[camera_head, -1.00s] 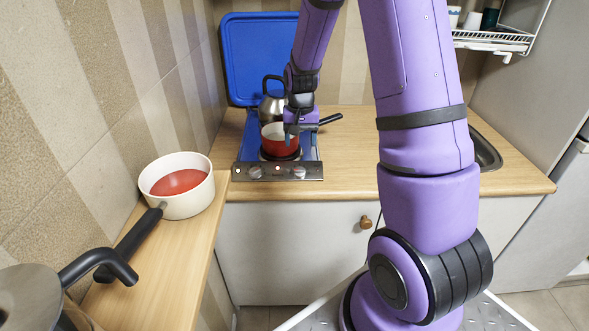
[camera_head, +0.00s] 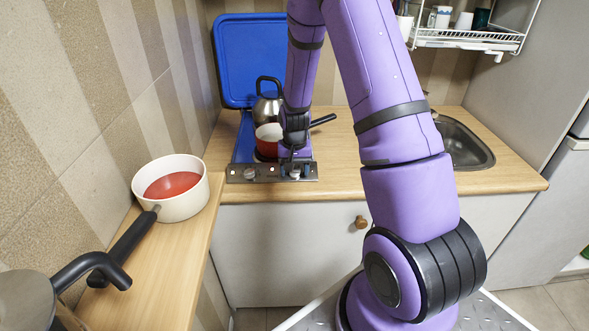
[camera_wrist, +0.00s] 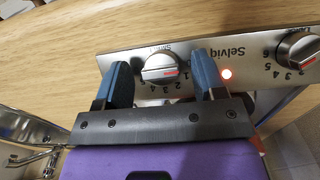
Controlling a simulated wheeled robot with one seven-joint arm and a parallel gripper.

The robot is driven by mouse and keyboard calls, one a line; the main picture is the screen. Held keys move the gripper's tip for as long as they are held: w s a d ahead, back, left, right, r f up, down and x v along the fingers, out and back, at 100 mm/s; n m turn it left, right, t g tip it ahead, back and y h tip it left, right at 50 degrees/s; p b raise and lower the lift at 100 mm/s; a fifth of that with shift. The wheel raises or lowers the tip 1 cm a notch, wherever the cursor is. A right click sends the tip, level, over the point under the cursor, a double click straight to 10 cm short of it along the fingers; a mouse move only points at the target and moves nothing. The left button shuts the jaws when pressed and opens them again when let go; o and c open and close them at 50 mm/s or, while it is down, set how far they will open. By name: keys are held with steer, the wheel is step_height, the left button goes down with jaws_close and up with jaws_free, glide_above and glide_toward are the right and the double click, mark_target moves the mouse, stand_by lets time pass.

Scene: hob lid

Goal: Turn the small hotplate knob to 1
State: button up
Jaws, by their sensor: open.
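The hob's steel control panel (camera_head: 262,172) has two knobs. The right-hand knob (camera_head: 294,174) in the head view is the one between my fingers; in the wrist view it is a round steel knob (camera_wrist: 160,68) with a red mark, and the small lettering beside it is partly hidden. My gripper (camera_head: 295,167) is at the front of the panel. In the wrist view its two blue fingers (camera_wrist: 161,60) are open, one on each side of this knob, with gaps visible. The other knob (camera_head: 250,174) also shows in the wrist view (camera_wrist: 297,47), with numbers around it.
A red pot (camera_head: 267,141) and a steel kettle (camera_head: 267,107) stand on the hob, behind my gripper. The blue lid (camera_head: 250,58) is raised. A glowing red light (camera_wrist: 227,73) sits between the knobs. A white saucepan (camera_head: 194,202) stands on the left counter.

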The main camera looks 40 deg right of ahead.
steer(key=shift+c, duration=0.5)
steer(key=c, duration=0.8)
steer(key=m+t+y, duration=0.1)
steer(key=m, duration=0.2)
steer(key=shift+s+d, duration=0.1)
steer(key=shift+d, duration=0.05)
steer(key=shift+m+t+y, duration=0.5)
steer(key=shift+m, duration=0.5)
